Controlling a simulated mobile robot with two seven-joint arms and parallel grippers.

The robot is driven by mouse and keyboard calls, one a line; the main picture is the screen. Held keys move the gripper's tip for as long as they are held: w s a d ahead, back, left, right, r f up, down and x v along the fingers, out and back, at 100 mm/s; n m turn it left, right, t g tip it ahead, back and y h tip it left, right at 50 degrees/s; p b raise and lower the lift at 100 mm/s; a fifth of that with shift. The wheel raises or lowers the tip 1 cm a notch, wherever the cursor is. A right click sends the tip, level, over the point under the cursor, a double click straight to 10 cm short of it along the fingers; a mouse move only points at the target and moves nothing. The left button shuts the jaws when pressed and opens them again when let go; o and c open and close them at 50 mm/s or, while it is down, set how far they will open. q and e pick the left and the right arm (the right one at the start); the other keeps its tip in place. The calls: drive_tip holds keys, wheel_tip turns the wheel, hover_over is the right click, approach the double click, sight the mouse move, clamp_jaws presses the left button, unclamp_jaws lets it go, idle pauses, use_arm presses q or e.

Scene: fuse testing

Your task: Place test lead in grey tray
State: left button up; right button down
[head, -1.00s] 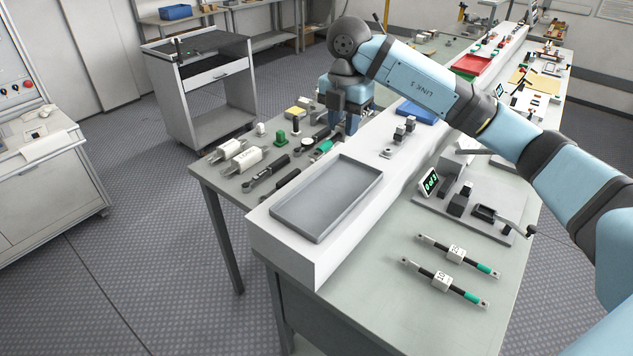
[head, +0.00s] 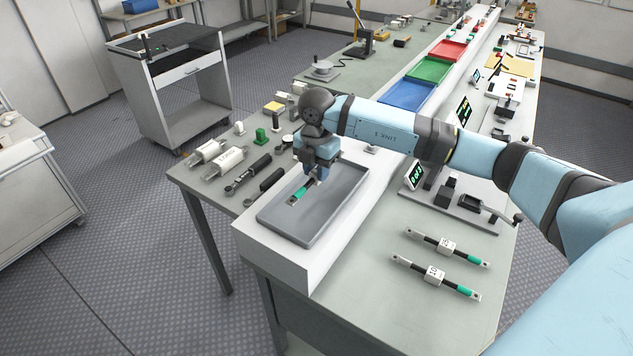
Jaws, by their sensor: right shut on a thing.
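The grey tray (head: 345,205) lies on the white raised ledge at the near end of the bench. My right gripper (head: 313,178) is over the tray's far left part, pointing down. It is shut on a test lead (head: 300,194), a dark rod with a green band and a metal end. The lead is tilted across the view above or on the tray floor; I cannot tell whether it touches. The gripper hides the lead's other end. My left gripper is not in view.
Two similar leads with white tags (head: 445,247) lie on the bench at right, beside a test fixture (head: 455,195) with a small display. Tools and white fuses (head: 222,160) lie left of the ledge. Blue (head: 408,96), green and red trays stand farther back.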

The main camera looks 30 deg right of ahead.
sight(316, 184)
wheel_tip(316, 184, down, 5)
drive_tip(key=shift+r, duration=0.2)
drive_tip(key=shift+f, duration=0.2)
drive_tip(key=c, duration=0.9)
unclamp_jaws()
drive_tip(key=shift+r+p, duration=0.25)
drive_tip(key=shift+p, duration=0.05)
drive_tip(key=shift+r, duration=0.25)
wheel_tip(316, 184, up, 11)
drive_tip(key=shift+r+b, duration=0.15)
drive_tip(key=shift+b, duration=0.8)
